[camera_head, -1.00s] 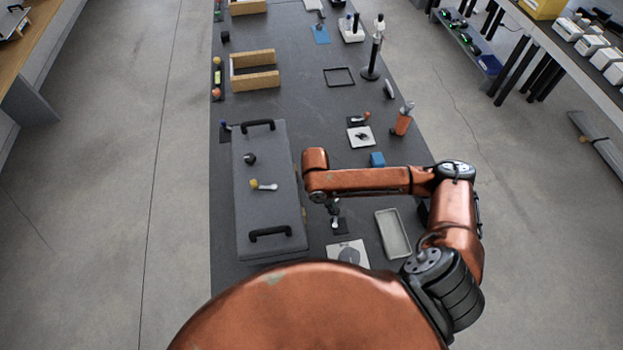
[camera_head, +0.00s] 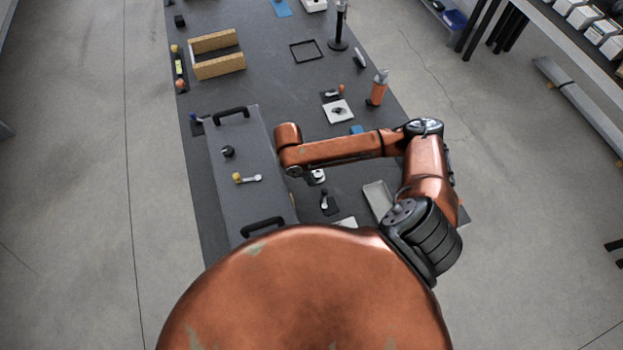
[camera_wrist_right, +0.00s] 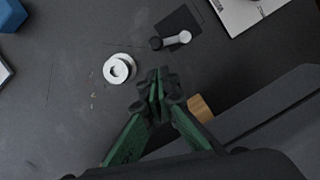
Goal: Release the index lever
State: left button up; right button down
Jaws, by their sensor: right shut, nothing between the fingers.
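A grey panel (camera_head: 228,205) bears a pale lever with a yellow knob (camera_head: 246,178) and a black round knob (camera_head: 228,151). A small lever with a dark end (camera_head: 324,199) lies on a black plate right of the panel; it also shows in the right wrist view (camera_wrist_right: 171,41). I cannot tell which lever is the index lever. My right gripper (camera_wrist_right: 158,84) is shut and empty, above the table beside a white ring (camera_wrist_right: 119,69). In the head view my right arm hides most of it. My left gripper is not in view.
Black handles (camera_head: 231,114) rise at the panel's ends. A grey tray (camera_head: 379,198) lies right of the small lever. A blue block (camera_head: 356,129) and an orange bottle-like object (camera_head: 377,91) stand beyond my right arm.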

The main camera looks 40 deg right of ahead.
aim_at(324, 192)
jog(key=x, duration=0.7)
